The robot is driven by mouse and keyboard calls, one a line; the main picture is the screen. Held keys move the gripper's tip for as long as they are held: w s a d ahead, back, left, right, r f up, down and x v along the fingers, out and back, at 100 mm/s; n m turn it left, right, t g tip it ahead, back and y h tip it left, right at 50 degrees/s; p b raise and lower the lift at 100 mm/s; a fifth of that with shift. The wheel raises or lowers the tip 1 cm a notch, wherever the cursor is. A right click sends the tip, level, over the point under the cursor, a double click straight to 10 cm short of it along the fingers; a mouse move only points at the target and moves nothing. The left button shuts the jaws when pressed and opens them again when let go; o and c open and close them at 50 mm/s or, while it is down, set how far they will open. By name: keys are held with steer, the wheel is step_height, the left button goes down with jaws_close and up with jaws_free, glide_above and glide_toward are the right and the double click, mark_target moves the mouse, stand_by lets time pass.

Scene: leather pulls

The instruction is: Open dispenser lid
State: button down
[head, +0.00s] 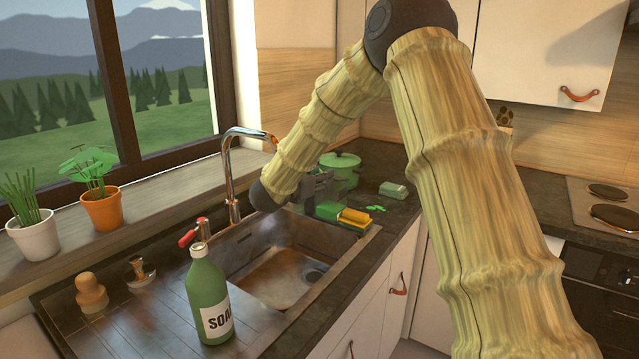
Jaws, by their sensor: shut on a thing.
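My gripper (323,184), small and dark grey, is low over the counter beyond the sink's far right corner. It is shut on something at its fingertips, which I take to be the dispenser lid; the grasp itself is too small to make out. A green box-like thing (328,211) lies just below the gripper, partly hidden, and may be the dispenser. A round green lidded pot (343,165) stands right behind the gripper.
A yellow and green sponge (355,217) lies at the sink's corner. A pale green block (393,190) and small bright green pieces (377,208) lie on the counter. The chrome faucet (232,175) stands left of my arm. A wooden-handled brush (91,294) is at the left.

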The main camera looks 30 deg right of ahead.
steer(key=shift+r, duration=0.2)
steer(key=c, duration=1)
jaws_free()
steer(key=shift+o, duration=0.2)
steer(key=shift+f+p, duration=0.15)
steer(key=shift+p, duration=0.3)
